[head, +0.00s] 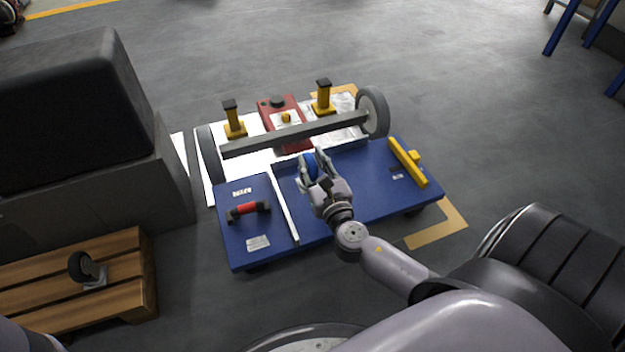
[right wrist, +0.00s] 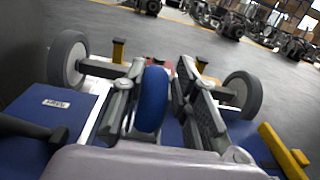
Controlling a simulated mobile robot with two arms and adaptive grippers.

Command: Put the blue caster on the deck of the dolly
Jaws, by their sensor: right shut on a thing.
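The blue caster (head: 309,164) is between the fingers of my right gripper (head: 315,172), over the middle of the dolly. In the right wrist view the caster's blue wheel (right wrist: 152,100) stands upright between the two fingers, and its mount is hidden. The right gripper is shut on it. The dolly (head: 375,200) has a blue deck, with a white strip across its left part. I cannot tell whether the caster touches the deck. My left gripper is not in view.
A grey axle bar (head: 290,136) with two wheels lies along the dolly's far side. A red-handled item (head: 248,209) is at the deck's left, a yellow bar (head: 408,163) at its right. A black caster (head: 82,265) sits on a wooden pallet (head: 35,305). Bare deck lies right of the gripper.

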